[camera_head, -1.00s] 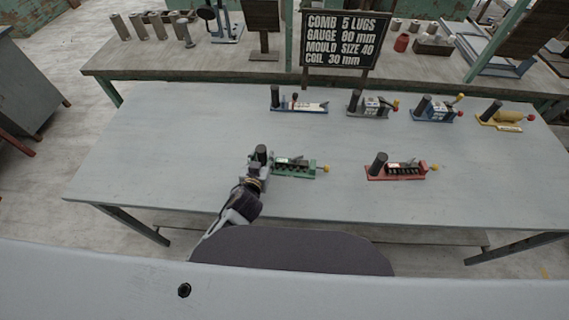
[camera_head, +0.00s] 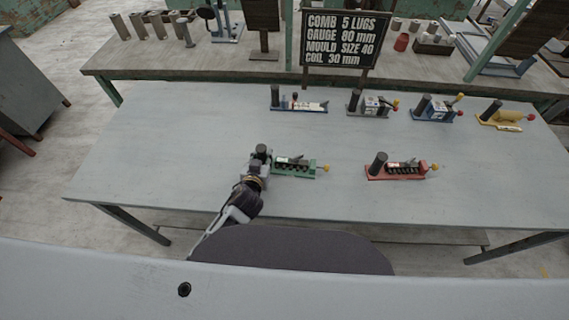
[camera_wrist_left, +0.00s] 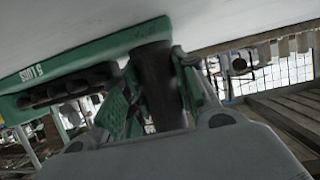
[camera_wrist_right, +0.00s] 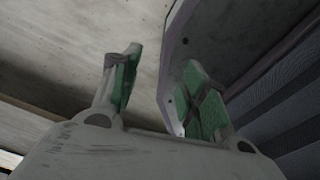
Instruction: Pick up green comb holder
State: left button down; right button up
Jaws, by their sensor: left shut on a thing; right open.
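The green comb holder (camera_head: 294,167) lies on the front part of the table, left of the middle. It has a dark upright post at its left end, a row of dark lugs and a yellow-orange knob at its right end. My left gripper (camera_head: 258,160) is at the post. In the left wrist view its fingers (camera_wrist_left: 155,95) are shut around the dark post (camera_wrist_left: 155,80), and the green base (camera_wrist_left: 85,68) shows the marking "5 LUGS". I cannot tell whether the base is clear of the table. My right gripper (camera_wrist_right: 160,90) shows only in its wrist view, open and empty.
A red comb holder (camera_head: 397,171) stands to the right on the same table (camera_head: 180,130). Blue (camera_head: 298,105), grey (camera_head: 372,105), second blue (camera_head: 436,112) and yellow (camera_head: 500,118) holders stand along the back. A sign (camera_head: 340,40) reads "COMB 5 LUGS". The table's left side is clear.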

aim_at(261, 147)
jog(key=shift+a, duration=0.2)
pick_arm(q)
jog(key=shift+r, duration=0.15)
jog(key=shift+w+r, duration=0.1)
jog(key=shift+r, duration=0.8)
notch_tip(261, 147, up, 7)
jog(key=shift+f, duration=0.15)
jog(key=shift+r+p, duration=0.3)
jog(key=shift+r, duration=0.4)
pick_arm(e)
jog(key=shift+a+r, duration=0.25)
jog(key=shift+r, duration=0.05)
jog(key=shift+s+a, duration=0.1)
jog(key=shift+a, duration=0.1)
